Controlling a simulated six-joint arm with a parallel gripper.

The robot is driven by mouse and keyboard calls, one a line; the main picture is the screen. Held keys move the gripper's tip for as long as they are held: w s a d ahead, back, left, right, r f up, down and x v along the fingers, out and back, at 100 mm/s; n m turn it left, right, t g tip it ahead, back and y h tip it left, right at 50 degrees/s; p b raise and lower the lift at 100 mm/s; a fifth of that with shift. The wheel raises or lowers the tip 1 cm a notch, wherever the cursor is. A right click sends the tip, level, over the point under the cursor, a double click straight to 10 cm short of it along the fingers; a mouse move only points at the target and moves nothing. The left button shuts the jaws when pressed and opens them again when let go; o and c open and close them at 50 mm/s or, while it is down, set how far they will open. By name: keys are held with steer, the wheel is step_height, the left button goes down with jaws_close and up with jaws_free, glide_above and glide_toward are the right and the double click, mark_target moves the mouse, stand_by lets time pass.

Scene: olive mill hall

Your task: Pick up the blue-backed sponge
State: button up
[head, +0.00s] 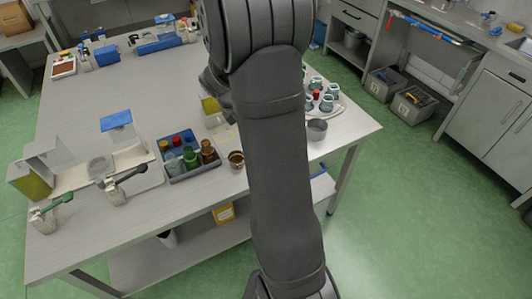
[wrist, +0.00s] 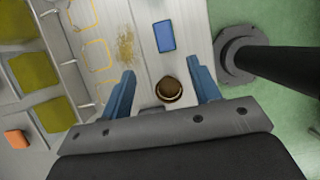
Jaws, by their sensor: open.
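In the wrist view a flat blue rectangle (wrist: 165,36), which looks like the blue-backed sponge, lies blue side up on the pale table. My gripper (wrist: 161,76) is open and empty, its two blue fingers spread wide. The sponge lies beyond the fingertips, roughly in line with the gap between them and apart from both. In the head view I cannot see the sponge or the fingers; my arm likely covers them.
A small brown round pot (wrist: 169,90) shows between the fingers, and brown crumbs (wrist: 125,45) lie left of the sponge. The head view shows the pot beside a grey tray (head: 205,168) of bottles, and a grey bowl (head: 317,130) right of my arm.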

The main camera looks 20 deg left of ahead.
steer(key=x, duration=0.7)
steer(key=shift+d+f, duration=0.1)
steer(key=shift+f, duration=0.1)
steer(key=shift+s+x, duration=0.15)
steer(key=shift+x, duration=1.25)
steer(key=shift+s+x, duration=0.15)
steer(key=shift+x, duration=1.2)
steer(key=shift+d+f, duration=0.1)
steer(key=c, duration=1.1)
steer(key=shift+o, duration=0.2)
steer(key=shift+r, duration=0.6)
step_height(320, 180, up, 3)
steer(key=shift+f, duration=0.1)
steer(key=s+d+r, duration=0.1)
steer(key=d+r, duration=0.6)
steer(key=d, duration=0.4)
steer(key=shift+s+d, duration=0.3)
steer(key=shift+s, duration=0.1)
